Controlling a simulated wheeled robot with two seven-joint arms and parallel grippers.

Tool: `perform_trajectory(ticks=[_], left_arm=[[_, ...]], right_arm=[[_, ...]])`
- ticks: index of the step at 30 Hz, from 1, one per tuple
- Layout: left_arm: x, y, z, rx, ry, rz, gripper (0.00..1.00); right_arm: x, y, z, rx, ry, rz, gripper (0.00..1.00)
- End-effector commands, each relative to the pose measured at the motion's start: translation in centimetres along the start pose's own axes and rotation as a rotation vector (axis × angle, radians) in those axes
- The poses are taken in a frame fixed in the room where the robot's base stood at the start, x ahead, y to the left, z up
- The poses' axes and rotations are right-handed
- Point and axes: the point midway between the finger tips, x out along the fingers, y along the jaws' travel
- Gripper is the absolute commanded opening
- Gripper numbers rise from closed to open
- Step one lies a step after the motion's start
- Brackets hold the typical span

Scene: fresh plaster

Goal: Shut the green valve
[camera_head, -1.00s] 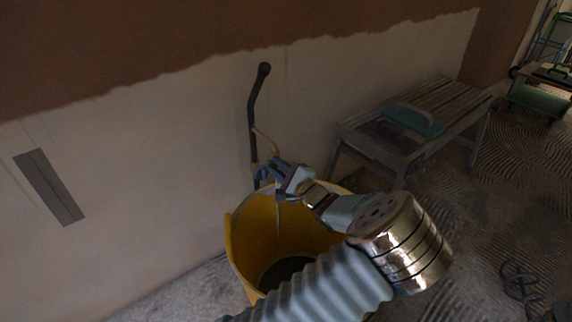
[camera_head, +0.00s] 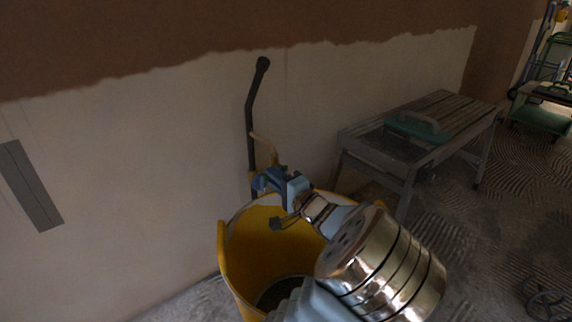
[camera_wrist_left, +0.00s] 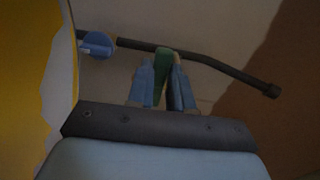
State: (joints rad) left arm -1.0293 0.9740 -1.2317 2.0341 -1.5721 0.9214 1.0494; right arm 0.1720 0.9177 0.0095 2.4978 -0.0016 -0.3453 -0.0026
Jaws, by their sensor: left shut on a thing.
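The green valve's handle (camera_wrist_left: 163,66) shows in the left wrist view as a narrow green piece in front of a dark pipe (camera_wrist_left: 215,64). My left gripper (camera_wrist_left: 162,78) is shut on it, with one blue finger on each side. In the head view my left gripper (camera_head: 270,183) is at the lower part of the upright dark pipe (camera_head: 251,118), above the yellow bucket's far rim. There the green handle is hidden or too small to tell. A blue knob (camera_wrist_left: 97,44) sits along the pipe to the left in the wrist view. My right gripper is out of view.
The yellow bucket (camera_head: 233,262) stands close under my left arm. A tan bent piece (camera_head: 264,143) sticks out by the pipe. A grey bench (camera_head: 447,112) holding a green-based float (camera_head: 415,128) stands to the right. The half-plastered wall (camera_head: 150,130) is just behind.

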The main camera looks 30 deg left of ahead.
Motion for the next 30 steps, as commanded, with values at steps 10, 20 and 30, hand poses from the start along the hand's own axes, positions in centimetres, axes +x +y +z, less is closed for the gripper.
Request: perform_trajectory(ticks=[10,20,30], left_arm=[[0.0,0.2,0.1,0.002,-0.002,0.008,0.43],[-0.8,0.0,0.0,0.001,0.0,0.006,0.43],[-5.5,-0.2,0.0,0.003,0.001,0.005,0.43]], right_arm=[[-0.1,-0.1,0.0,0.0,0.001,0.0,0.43],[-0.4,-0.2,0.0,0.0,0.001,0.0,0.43],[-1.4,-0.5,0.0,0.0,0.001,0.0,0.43]])
